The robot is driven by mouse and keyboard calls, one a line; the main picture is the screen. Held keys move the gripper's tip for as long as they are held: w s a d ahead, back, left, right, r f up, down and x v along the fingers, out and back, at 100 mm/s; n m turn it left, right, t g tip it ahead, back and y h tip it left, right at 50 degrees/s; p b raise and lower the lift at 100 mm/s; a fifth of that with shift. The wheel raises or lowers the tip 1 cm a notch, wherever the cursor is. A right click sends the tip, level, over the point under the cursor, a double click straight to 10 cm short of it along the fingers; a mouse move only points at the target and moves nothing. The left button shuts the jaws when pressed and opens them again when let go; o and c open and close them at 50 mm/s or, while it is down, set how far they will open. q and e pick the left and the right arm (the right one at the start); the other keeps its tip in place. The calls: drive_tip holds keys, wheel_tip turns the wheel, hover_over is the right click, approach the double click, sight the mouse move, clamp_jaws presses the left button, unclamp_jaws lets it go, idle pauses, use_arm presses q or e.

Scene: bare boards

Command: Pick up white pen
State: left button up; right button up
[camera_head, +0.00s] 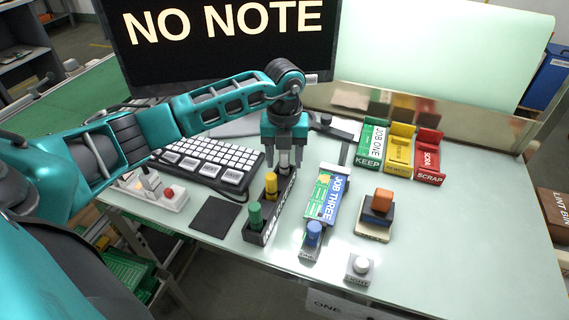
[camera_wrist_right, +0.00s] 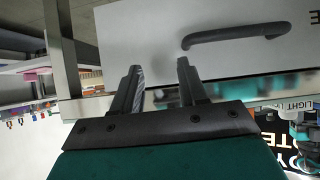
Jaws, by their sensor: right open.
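A long black holder (camera_head: 262,238) stands on the table in the head view with a green pen-like piece (camera_head: 255,214) and a yellow one (camera_head: 271,185) upright in it. My left gripper (camera_head: 290,165) points down over the holder's far end, just beyond the yellow piece. Its pale fingers are close to each other, and I cannot tell whether anything is between them. I cannot make out a white pen; the far end of the holder is partly hidden by the gripper. My right gripper (camera_wrist_right: 160,82) is open and empty in the right wrist view.
A keyboard (camera_head: 208,160) and dark pad (camera_head: 214,217) lie left of the holder. A JOB THREE tray (camera_head: 337,196), a blue-topped stamp (camera_head: 313,236) and an orange-topped block (camera_head: 382,200) stand right.

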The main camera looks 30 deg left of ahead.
use_arm(q)
clamp_jaws()
use_arm(e)
drive_tip(key=shift+s, duration=0.1)
use_arm(q)
drive_tip(key=shift+r, duration=0.15)
